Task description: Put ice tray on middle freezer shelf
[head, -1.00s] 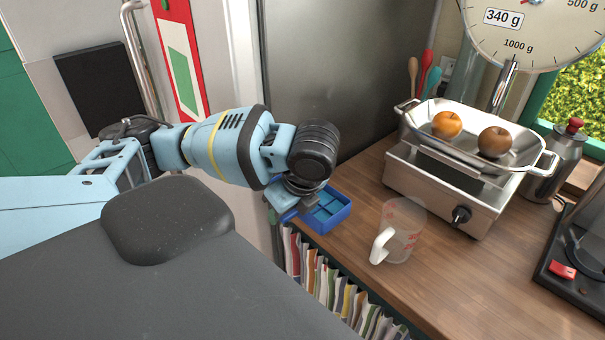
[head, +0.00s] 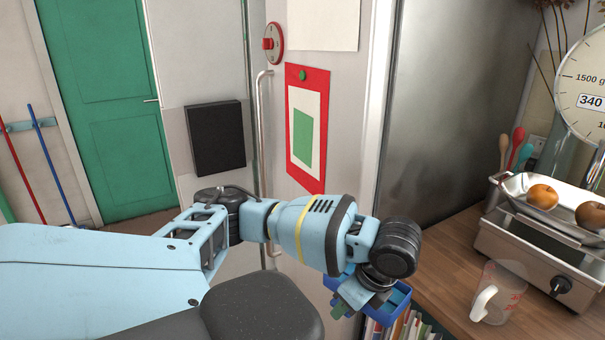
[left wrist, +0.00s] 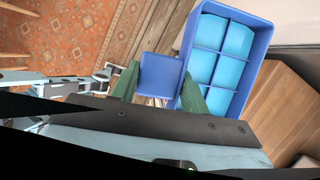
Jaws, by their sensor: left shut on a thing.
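The ice tray (head: 398,303) is blue with lighter blue compartments. In the left wrist view the tray (left wrist: 223,62) shows its open top and a square blue tab on its side. My left gripper (head: 352,292) is shut on that tab; in the left wrist view its green fingers (left wrist: 160,82) stand on either side of it. The tray is held at the counter's left edge, partly hidden by my wrist in the head view. A tall pale door with a vertical handle (head: 262,125) stands behind my arm and looks closed. No freezer shelf shows. My right gripper is out of view.
A clear measuring jug (head: 497,297) stands on the wooden counter (head: 440,265) right of the tray. A scale (head: 540,255) with fruit in its pan is farther right. Books (head: 400,328) sit below the counter edge. A grey metal panel (head: 455,100) rises behind the counter.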

